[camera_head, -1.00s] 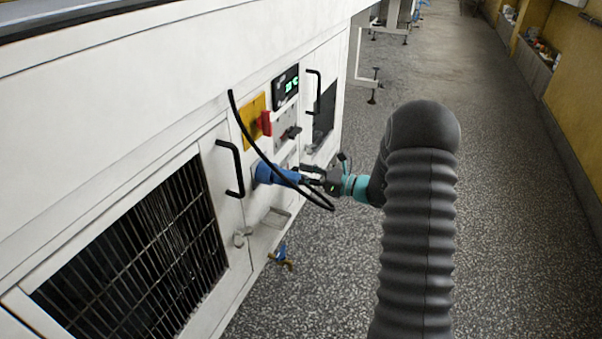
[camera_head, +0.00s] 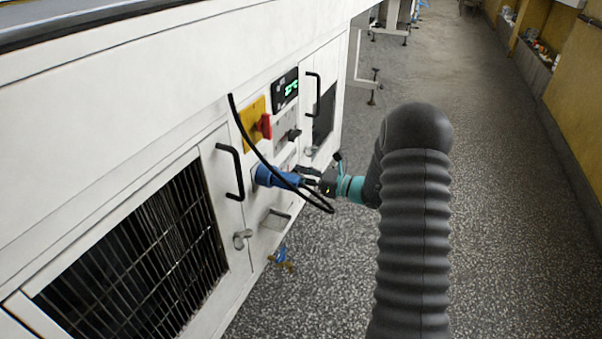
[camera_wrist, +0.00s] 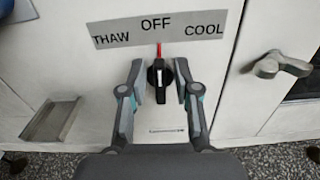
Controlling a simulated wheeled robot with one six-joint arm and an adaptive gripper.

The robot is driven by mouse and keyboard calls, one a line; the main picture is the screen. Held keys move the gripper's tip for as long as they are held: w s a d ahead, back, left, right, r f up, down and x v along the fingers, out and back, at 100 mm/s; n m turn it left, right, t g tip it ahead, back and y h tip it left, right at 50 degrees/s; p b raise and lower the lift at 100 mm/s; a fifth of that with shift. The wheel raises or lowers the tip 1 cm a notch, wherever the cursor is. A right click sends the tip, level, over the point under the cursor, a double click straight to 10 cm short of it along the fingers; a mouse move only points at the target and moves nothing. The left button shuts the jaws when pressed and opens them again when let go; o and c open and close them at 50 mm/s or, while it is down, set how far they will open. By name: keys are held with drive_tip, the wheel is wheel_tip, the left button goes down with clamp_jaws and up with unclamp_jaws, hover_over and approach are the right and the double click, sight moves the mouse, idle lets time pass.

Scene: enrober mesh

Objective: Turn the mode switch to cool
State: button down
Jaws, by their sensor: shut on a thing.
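The mode switch (camera_wrist: 158,78) is a black knob with a white line, seen at the centre of the wrist view. Its white line stands upright and a red pointer above it points at OFF. The grey label plate (camera_wrist: 157,28) reads THAW at left, OFF in the middle and COOL at right. My gripper (camera_wrist: 159,84) has one finger on each side of the knob and is shut on it. In the head view my gripper (camera_head: 326,184) is at the white panel's lower part, and the knob cannot be made out there.
A blue plug (camera_head: 272,176) with a looping black cable (camera_head: 262,155) sits just left of my gripper. A red switch on a yellow plate (camera_head: 252,122), a green-lit display (camera_head: 285,88) and black door handles (camera_head: 231,171) are on the panel. The floor at right is clear.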

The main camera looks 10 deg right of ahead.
drive_tip(key=shift+w+d+f+m+p, duration=0.1)
drive_tip(key=shift+w+m+p, duration=0.05)
drive_tip(key=shift+m+p, duration=1.95)
drive_tip(key=shift+w+d+f+m+p, duration=0.1)
drive_tip(key=shift+m+p, duration=1.85)
drive_tip(key=shift+m, duration=0.15)
drive_tip(key=c, duration=1.2)
unclamp_jaws()
drive_tip(key=shift+a, duration=0.1)
drive_tip(key=v, duration=1.2)
